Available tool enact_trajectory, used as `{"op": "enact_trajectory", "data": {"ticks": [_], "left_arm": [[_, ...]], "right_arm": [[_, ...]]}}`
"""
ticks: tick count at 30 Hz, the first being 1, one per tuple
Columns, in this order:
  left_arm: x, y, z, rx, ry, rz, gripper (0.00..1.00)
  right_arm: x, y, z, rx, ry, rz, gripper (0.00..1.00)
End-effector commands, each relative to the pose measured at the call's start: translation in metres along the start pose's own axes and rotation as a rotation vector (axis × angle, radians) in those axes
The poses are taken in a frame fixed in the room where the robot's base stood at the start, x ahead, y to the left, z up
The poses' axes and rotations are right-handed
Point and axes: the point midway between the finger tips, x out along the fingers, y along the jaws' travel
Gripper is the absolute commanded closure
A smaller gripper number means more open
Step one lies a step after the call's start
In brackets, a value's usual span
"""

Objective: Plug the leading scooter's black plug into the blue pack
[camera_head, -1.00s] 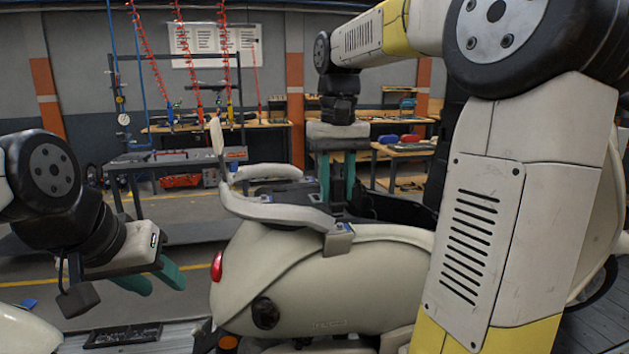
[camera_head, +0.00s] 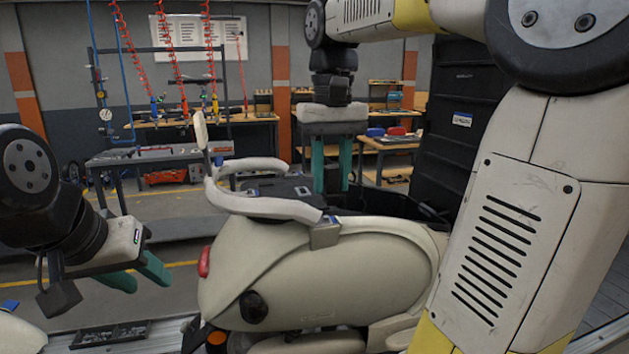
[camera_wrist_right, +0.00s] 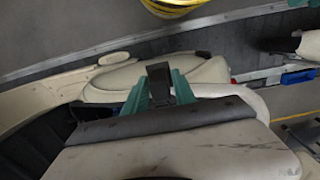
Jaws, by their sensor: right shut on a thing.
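The cream scooter (camera_head: 310,275) stands side-on in the head view, with a grey rear rail and a dark open bay behind its side panel. My right gripper (camera_head: 331,188) points down above that bay, its green fingertips partly hidden behind the rail and body. In the right wrist view its fingers (camera_wrist_right: 160,92) are shut on a black plug (camera_wrist_right: 158,72). The plug's lower end and any cable are not clear. I cannot make out the blue pack for certain; only small blue bits show near the bay. My left gripper (camera_head: 136,276) is open and empty, left of the scooter's tail.
A second cream body (camera_head: 15,335) shows at the bottom left corner. A grey workbench (camera_head: 160,155) and wooden benches stand behind. A tall black panel (camera_head: 465,115) stands beyond the scooter. My right arm's link covers the scooter's front. Open floor lies behind the scooter's tail.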

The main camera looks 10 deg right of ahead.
Motion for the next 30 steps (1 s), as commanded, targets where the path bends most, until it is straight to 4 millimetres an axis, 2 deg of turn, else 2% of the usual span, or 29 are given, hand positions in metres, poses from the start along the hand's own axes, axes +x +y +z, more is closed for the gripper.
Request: {"op": "enact_trajectory", "data": {"ticks": [30], "left_arm": [[0.0, 0.0, 0.0, 0.0, 0.0, 0.0, 0.6]], "right_arm": [[-0.031, 0.0, 0.0, 0.0, 0.0, 0.0, 1.0]]}}
